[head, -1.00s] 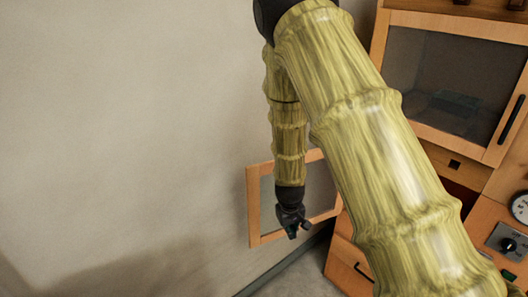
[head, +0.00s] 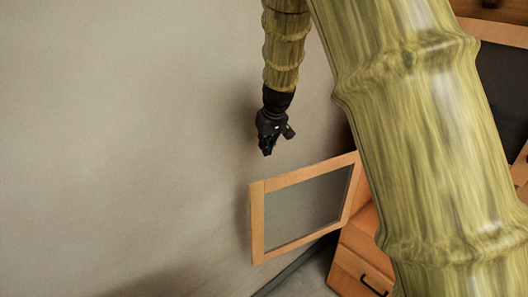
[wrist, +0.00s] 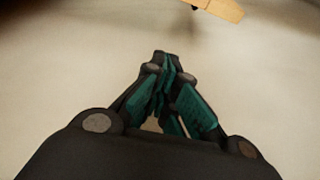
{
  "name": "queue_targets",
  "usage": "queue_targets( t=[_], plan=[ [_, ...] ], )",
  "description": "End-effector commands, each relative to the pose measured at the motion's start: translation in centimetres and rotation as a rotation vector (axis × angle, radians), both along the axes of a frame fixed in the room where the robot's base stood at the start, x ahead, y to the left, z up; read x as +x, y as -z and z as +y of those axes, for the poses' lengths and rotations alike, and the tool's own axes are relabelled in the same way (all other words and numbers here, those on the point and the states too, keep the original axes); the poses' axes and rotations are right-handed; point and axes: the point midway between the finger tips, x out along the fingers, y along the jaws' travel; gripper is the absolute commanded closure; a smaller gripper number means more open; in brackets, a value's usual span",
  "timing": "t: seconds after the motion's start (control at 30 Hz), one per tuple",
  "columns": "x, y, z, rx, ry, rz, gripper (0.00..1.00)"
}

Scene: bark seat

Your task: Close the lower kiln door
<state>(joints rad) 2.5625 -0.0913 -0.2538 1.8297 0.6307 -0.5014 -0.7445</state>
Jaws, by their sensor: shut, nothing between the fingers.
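The lower kiln door (head: 257,222) is a wood-framed panel with a dark glass pane. In the head view it stands swung open, out from the cabinet toward the wall. My gripper (head: 267,150) is shut and empty, above the door's top edge in the picture and apart from it. In the wrist view my gripper (wrist: 166,75) shows its teal finger pads together. A piece of light wood (wrist: 222,8) shows at the top edge there, probably part of the door.
A pale wall (head: 120,130) fills the left side, close behind the door and my gripper. A wooden drawer (head: 360,268) with a black handle sits low, right of the door. An upper dark-glazed door (head: 503,85) is partly hidden at the right.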

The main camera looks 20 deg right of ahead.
Motion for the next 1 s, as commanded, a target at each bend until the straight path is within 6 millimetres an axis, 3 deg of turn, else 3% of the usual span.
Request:
queue_targets(
  t=[0.43,0.8,1.0],
  plan=[
    [2.2,5.6,-0.2,0.000,0.006,0.009,1.00],
    [3.4,9.0,0.0,0.000,0.005,0.008,1.00],
    [1.0,8.7,-0.2,0.001,0.006,0.007,1.00]
  ],
)
